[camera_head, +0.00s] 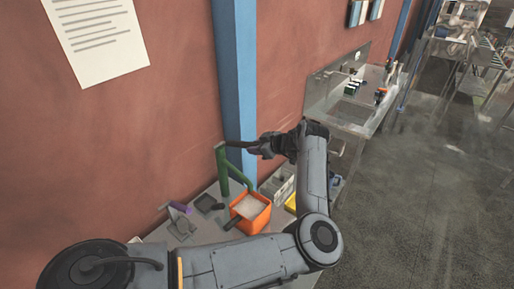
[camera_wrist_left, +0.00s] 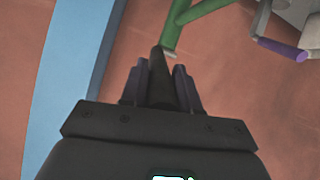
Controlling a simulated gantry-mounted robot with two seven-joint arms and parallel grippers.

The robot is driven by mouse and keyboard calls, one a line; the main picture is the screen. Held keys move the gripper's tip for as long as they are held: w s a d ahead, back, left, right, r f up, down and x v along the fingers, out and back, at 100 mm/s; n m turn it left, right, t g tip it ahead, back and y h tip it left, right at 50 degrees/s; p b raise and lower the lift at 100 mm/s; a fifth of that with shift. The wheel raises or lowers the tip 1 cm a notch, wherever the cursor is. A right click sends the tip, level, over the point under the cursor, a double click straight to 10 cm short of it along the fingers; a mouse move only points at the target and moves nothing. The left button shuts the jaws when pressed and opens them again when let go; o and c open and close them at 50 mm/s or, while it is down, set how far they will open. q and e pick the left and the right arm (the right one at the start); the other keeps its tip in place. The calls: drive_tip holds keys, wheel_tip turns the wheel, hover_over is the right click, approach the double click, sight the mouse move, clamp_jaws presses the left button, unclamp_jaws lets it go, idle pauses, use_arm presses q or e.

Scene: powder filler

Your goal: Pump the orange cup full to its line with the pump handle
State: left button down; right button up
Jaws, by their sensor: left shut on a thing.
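The orange cup (camera_head: 262,223) is a square-mouthed orange container on the bench, with pale powder showing inside near its rim; I cannot make out its line. The pump handle (camera_head: 238,143) is a dark bar at the top of a green frame (camera_head: 222,165) behind the cup. My left gripper (camera_head: 258,147) is shut on the bar's right part, above and behind the cup. In the left wrist view, the dark pump handle (camera_wrist_left: 160,65) lies between the fingers of my left gripper (camera_wrist_left: 161,85) and runs to the green frame (camera_wrist_left: 178,28). My right gripper is out of view.
A purple-handled thing (camera_head: 180,208) sits left of the cup; its purple bar (camera_wrist_left: 282,48) shows in the wrist view. Grey bins (camera_head: 278,187) and a yellow bin (camera_head: 291,203) stand right of the cup. A blue post (camera_head: 236,80) runs up the red wall behind.

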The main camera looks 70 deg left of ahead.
use_arm(q)
drive_tip(key=shift+r, duration=0.1)
drive_tip(key=c, duration=0.8)
unclamp_jaws()
drive_tip(key=shift+c, duration=0.2)
drive_tip(key=shift+w+d+r, duration=0.25)
drive_tip(key=shift+d, duration=0.25)
drive_tip(key=b+v, duration=0.2)
drive_tip(key=v, duration=0.7)
drive_tip(key=shift+r, duration=0.25)
drive_tip(key=shift+d, duration=0.15)
